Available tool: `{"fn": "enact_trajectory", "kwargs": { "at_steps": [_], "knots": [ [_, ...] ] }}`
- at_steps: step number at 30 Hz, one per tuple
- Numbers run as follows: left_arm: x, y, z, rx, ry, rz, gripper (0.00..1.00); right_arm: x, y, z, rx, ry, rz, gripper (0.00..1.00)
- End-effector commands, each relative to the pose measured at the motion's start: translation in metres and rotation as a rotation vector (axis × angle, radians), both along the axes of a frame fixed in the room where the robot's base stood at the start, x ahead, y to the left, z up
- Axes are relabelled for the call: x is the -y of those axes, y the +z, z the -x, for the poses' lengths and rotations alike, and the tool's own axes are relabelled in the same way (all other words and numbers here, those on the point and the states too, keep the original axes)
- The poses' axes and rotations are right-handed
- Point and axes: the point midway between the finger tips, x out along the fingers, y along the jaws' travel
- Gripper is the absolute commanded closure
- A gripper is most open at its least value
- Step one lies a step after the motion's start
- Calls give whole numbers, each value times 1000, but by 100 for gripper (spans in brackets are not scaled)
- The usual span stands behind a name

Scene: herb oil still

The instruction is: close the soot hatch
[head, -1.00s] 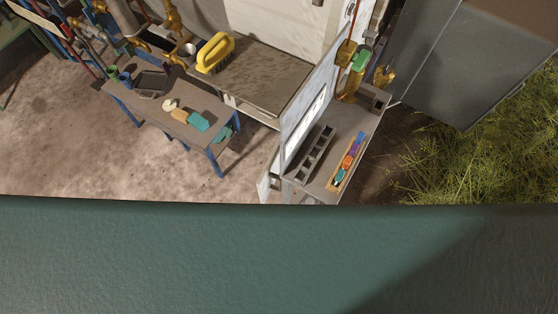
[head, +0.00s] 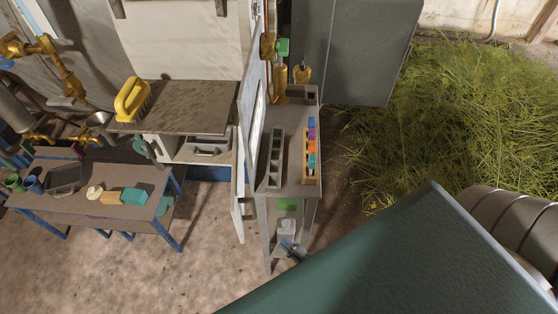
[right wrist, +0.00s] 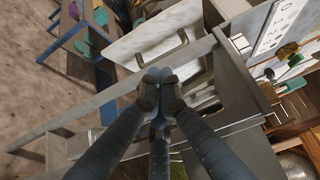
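A pale upright panel (head: 239,212), seen nearly edge-on, stands out below the white board in the head view; it may be the soot hatch, standing open. A pale panel with a curved handle (right wrist: 182,38) shows beyond my fingers in the right wrist view; I cannot tell for sure that it is the same one. My right gripper (head: 292,249) is low by the front legs of the narrow grey table. In the wrist view its fingertips (right wrist: 160,76) meet with nothing visible between them. They appear apart from the handle. My left gripper is not in view.
A grey case with a handle (head: 207,147) sits under the brown counter (head: 205,100). A blue-legged bench (head: 95,212) stands left. The floor in front is clear.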

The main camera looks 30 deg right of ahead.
Motion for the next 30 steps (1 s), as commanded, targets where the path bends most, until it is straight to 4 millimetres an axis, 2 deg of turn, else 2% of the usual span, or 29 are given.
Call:
{"fn": "enact_trajectory", "kwargs": {
  "at_steps": [4,11,13,18,30],
  "knots": [
    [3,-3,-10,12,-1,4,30,-10,1,-32,5,-2,-1,100],
    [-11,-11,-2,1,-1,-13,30,-26,-1,-77,3,-2,1,100],
    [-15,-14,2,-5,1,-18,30,-38,-1,-80,0,-2,-2,100],
    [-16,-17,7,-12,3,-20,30,-54,-1,-88,-1,-2,0,100],
    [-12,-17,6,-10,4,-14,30,-61,-1,-91,-1,-1,3,100]
  ]
}}
